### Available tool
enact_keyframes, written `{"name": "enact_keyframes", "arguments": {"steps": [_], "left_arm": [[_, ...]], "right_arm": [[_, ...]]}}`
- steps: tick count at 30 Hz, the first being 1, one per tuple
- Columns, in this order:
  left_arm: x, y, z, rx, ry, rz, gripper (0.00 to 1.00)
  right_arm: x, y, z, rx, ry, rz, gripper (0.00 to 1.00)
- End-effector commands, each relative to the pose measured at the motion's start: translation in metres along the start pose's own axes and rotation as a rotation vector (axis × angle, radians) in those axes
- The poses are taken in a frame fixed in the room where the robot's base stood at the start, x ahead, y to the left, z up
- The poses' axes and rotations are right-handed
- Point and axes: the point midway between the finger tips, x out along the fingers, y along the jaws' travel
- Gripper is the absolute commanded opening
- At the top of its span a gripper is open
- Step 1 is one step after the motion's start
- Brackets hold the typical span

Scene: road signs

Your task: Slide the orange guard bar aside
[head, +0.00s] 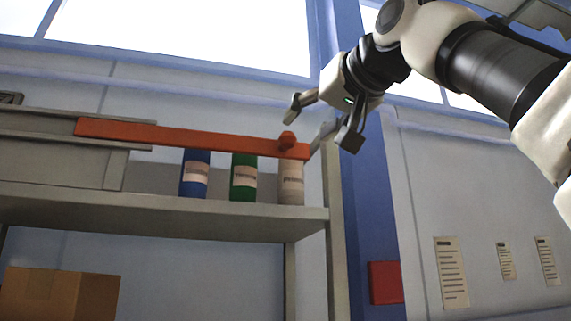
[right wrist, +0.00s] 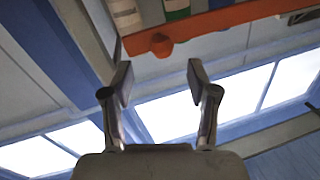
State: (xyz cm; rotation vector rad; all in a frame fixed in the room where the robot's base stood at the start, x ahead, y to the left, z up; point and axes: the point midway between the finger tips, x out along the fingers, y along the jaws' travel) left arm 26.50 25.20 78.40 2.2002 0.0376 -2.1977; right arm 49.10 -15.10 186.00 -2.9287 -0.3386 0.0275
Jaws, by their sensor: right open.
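The orange guard bar (head: 190,136) runs across the front of the shelf, in front of several bottles. A small orange knob (head: 287,140) sticks out near its right end. In the right wrist view the bar (right wrist: 230,22) crosses the top, with the knob (right wrist: 161,44) near its left end. My right gripper (head: 318,118) is open and empty, just above and right of the knob in the head view. In the right wrist view its two fingers (right wrist: 160,82) point up toward the knob, with a gap between fingertips and knob. My left gripper is not in view.
Blue (head: 195,174), green (head: 243,178) and white (head: 291,182) bottles stand on the shelf (head: 150,206) behind the bar. A grey case (head: 60,150) sits at left. A cardboard box (head: 60,295) is below. A blue post (head: 365,200) rises right of the shelf.

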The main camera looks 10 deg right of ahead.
Motion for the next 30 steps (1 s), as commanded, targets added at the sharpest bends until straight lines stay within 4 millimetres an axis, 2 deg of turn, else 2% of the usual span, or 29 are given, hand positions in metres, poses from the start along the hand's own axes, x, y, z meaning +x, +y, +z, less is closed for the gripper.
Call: {"name": "enact_keyframes", "arguments": {"steps": [6,12,21,26,30], "left_arm": [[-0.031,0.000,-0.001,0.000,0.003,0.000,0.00],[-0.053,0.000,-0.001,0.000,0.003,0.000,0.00],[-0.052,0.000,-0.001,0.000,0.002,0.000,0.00],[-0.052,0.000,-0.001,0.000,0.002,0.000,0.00],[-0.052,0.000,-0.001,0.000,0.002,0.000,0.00]], "right_arm": [[0.037,-0.003,-0.009,0.001,-0.005,0.000,0.59],[0.069,-0.003,-0.008,0.000,-0.003,-0.001,0.59],[0.076,-0.001,-0.003,0.000,0.000,-0.001,0.59],[0.076,-0.001,-0.003,0.000,0.000,-0.001,0.03],[0.076,-0.001,-0.003,0.000,0.000,-0.001,0.00]]}}
